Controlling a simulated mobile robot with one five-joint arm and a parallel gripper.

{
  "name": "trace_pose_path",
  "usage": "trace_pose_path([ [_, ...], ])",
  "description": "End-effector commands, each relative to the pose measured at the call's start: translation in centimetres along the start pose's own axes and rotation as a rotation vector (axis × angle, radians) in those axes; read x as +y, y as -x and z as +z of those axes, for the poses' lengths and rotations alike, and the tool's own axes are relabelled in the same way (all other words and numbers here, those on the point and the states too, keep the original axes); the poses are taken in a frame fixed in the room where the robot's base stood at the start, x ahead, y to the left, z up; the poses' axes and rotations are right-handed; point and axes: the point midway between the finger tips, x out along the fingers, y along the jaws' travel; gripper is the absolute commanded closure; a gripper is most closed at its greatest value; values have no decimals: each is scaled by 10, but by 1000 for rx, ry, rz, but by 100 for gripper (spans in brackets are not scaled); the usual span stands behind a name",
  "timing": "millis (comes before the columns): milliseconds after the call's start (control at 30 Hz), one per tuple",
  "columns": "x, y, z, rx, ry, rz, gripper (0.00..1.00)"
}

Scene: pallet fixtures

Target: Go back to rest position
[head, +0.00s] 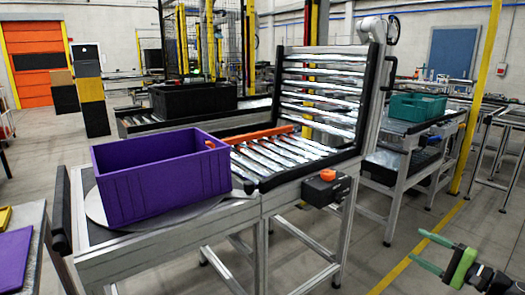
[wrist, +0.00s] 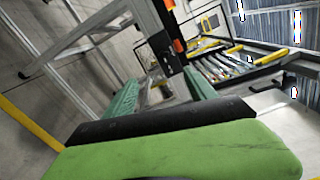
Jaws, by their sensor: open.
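My gripper (head: 418,247) is at the lower right of the head view, over the open floor. Its two green fingers are apart, with nothing between them, and point left toward the conveyor frame. In the wrist view my gripper (wrist: 160,82) also shows spread fingers, with metal frame legs and rollers beyond them. A purple crate (head: 160,180) stands upright on a round grey turntable (head: 97,207) at the near end of the conveyor. My gripper is well to the right of the crate and touches nothing.
A roller conveyor (head: 285,150) with a raised roller section (head: 320,90) stands behind the crate. A black box with an orange button (head: 327,187) hangs on its side. A teal crate (head: 415,107) sits on a bench at right. Floor around my gripper is clear.

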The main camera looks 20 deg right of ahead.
Motion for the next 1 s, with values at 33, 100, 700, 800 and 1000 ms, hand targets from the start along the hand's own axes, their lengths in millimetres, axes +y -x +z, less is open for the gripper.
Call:
trace_pose_path([
  [33, 1, -13, 4, -21, 0, 5, 35],
  [100, 2, -28, 10, -47, 0, 11, 35],
  [700, 46, -233, 142, -426, 7, 153, 35],
  [800, 79, -286, 202, -542, 28, 258, 35],
  [1000, 170, -356, 336, -761, 156, 541, 35],
])
